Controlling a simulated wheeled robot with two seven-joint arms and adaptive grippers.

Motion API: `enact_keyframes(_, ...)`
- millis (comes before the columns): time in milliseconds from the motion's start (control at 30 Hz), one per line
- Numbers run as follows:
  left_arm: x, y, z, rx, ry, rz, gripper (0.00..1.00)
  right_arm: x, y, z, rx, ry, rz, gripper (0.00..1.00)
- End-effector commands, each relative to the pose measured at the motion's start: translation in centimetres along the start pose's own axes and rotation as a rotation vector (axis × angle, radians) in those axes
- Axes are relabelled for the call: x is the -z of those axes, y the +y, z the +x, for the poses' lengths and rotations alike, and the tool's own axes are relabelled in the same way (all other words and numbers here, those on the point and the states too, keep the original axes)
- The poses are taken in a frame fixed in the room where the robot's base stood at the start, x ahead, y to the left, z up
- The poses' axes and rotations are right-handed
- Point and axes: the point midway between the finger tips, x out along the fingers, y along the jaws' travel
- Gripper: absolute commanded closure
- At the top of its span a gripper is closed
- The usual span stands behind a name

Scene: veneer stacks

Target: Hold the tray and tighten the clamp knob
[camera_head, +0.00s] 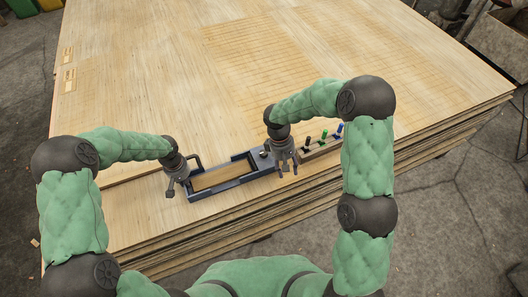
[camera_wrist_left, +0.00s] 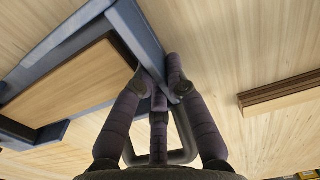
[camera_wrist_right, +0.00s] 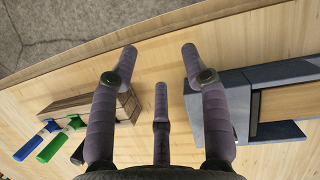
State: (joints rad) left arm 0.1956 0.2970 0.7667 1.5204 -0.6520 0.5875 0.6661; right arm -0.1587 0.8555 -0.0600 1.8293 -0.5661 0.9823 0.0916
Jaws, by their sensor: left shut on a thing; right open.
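The tray (camera_head: 234,184) is a blue-grey rectangular frame with a wooden panel inside, lying near the front edge of the veneer stack. My left gripper (camera_head: 172,190) is shut on the tray's left end; the left wrist view shows its fingers closed at the grey frame (camera_wrist_left: 72,45). My right gripper (camera_head: 284,168) is open at the tray's right end. In the right wrist view its fingers (camera_wrist_right: 175,62) are spread and empty, with the tray's grey end block (camera_wrist_right: 240,98) beside and partly behind one finger. I cannot make out the clamp knob clearly.
A wooden rack (camera_head: 318,148) with black, green and blue handled items stands right of my right gripper. The broad veneer sheet (camera_head: 200,70) behind the tray is mostly clear. Small wood pieces (camera_head: 69,80) lie at the far left. The stack's front edge is close.

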Motion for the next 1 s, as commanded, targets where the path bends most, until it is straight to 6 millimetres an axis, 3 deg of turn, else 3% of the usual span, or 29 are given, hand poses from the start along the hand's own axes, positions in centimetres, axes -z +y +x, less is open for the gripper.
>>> enact_keyframes(33,0.1,0.0,0.0,0.0,0.002,0.0,1.0,1.3,-0.1,-1.9,-0.009,0.044,0.03,0.53)
enact_keyframes(200,0.1,0.0,0.0,0.0,0.002,0.0,1.0,5.0,-1.0,-6.7,0.011,0.19,0.138,0.53)
enact_keyframes(433,0.1,0.0,0.0,0.0,0.002,0.0,1.0,7.5,-2.0,-10.3,0.048,0.301,0.218,0.53)
enact_keyframes(667,0.1,0.0,-0.1,0.0,0.002,0.0,1.0,8.1,-2.2,-9.9,0.056,0.317,0.231,0.53)
enact_keyframes(1000,0.1,0.0,-0.1,0.0,0.002,0.0,1.0,9.4,-2.3,-6.0,0.056,0.316,0.23,0.53)
